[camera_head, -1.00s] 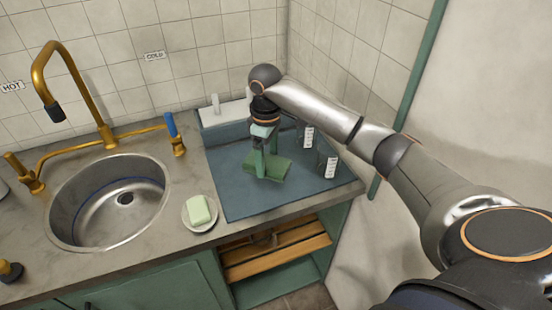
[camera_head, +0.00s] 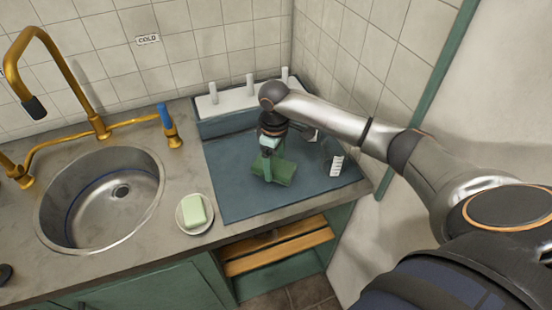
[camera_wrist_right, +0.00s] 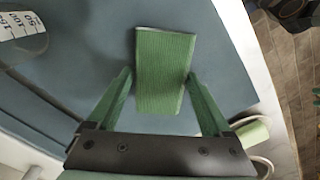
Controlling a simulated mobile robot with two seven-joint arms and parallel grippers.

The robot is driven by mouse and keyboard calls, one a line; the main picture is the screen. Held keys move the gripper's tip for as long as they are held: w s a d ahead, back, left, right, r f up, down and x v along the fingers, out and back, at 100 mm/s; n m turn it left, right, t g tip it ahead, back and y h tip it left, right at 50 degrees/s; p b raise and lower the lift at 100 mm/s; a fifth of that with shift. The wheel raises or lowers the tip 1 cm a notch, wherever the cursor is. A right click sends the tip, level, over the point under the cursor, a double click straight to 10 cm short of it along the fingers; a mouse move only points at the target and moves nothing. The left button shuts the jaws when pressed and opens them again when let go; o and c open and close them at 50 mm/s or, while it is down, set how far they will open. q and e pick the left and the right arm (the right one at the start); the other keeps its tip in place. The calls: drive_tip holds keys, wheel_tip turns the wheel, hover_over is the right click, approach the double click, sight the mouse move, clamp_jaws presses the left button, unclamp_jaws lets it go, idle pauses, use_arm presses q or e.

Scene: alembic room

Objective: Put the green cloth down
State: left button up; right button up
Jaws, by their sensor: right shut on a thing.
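The green cloth (camera_head: 274,173) is a small folded pad, low over or on the blue-grey mat (camera_head: 236,204) right of the sink; I cannot tell whether it touches. My right gripper (camera_head: 268,172) points down and is shut on the cloth. In the right wrist view the cloth (camera_wrist_right: 165,70) shows as a ribbed green rectangle between the two green fingers (camera_wrist_right: 160,82). The mat shows around it there. My left gripper is not in view.
A soap bar (camera_head: 194,211) on a white dish lies left of the mat. A marked glass beaker (camera_head: 336,166) stands to the right; another is partly behind my arm. A white ledge with pegs (camera_head: 250,82) is behind. The front left of the mat is clear.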

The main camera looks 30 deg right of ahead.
drive_tip(key=shift+w+f, duration=0.2)
drive_tip(key=shift+f, duration=0.45)
drive_tip(key=shift+s+r, duration=0.15)
drive_tip(key=shift+s, duration=0.05)
drive_tip(key=o, duration=1.1)
